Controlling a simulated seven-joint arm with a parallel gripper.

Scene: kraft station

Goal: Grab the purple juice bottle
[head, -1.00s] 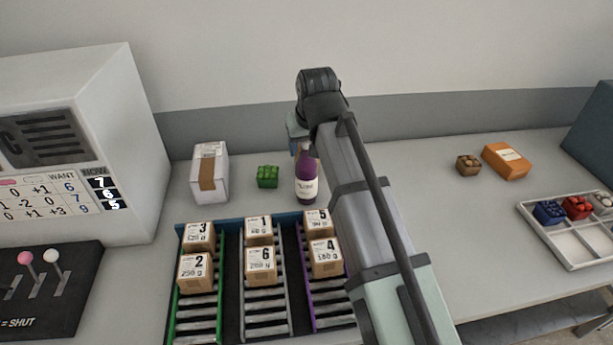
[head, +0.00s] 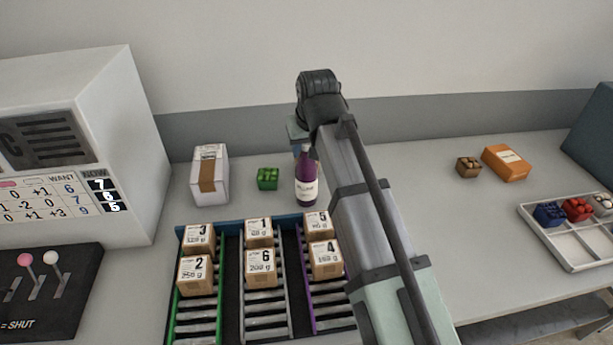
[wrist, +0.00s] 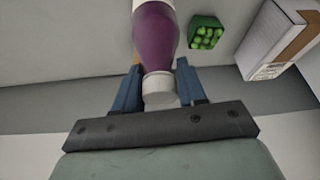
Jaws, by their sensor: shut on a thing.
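The purple juice bottle (head: 306,178) stands upright on the grey table behind the conveyor rack in the head view. It has a white label. In the wrist view the bottle (wrist: 156,30) shows purple with its white cap (wrist: 158,88) toward me. My gripper (wrist: 158,78) has a blue finger on each side of the bottle's neck, near the cap, and is shut on it. In the head view my gripper (head: 298,140) is mostly hidden behind my arm. I cannot tell whether the bottle's base touches the table.
A white box (head: 209,175) with brown tape and a green carton (head: 267,178) stand left of the bottle. A rack (head: 205,325) with several numbered boxes is in front. An orange box (head: 506,162), a brown carton (head: 468,167) and a divided tray (head: 570,250) are at right.

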